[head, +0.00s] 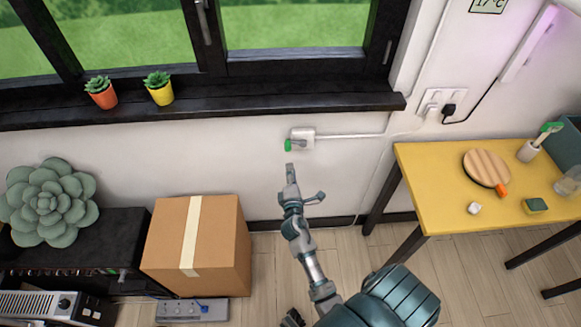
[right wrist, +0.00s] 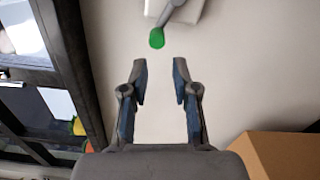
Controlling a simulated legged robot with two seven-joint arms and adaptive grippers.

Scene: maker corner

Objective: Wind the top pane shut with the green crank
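The green crank (head: 289,145) sticks out from a small white box (head: 306,134) on the wall below the windowsill. In the right wrist view, its green knob (right wrist: 157,38) and grey arm (right wrist: 170,12) are ahead of the fingers. My right gripper (head: 290,172) is just below the crank in the head view, apart from it. Its two fingers (right wrist: 159,72) are spread, with nothing between them. The black-framed window (head: 290,25) is cut off at the top, so I cannot see a top pane. A small dark part at the bottom edge may be my left gripper (head: 292,318).
An orange pot (head: 104,98) and a yellow pot (head: 161,94) stand on the dark sill (head: 250,102). A cardboard box (head: 222,235) stands lower left. A yellow table (head: 430,175) with small items is at right. The wall around the crank is clear except for a conduit (head: 350,136).

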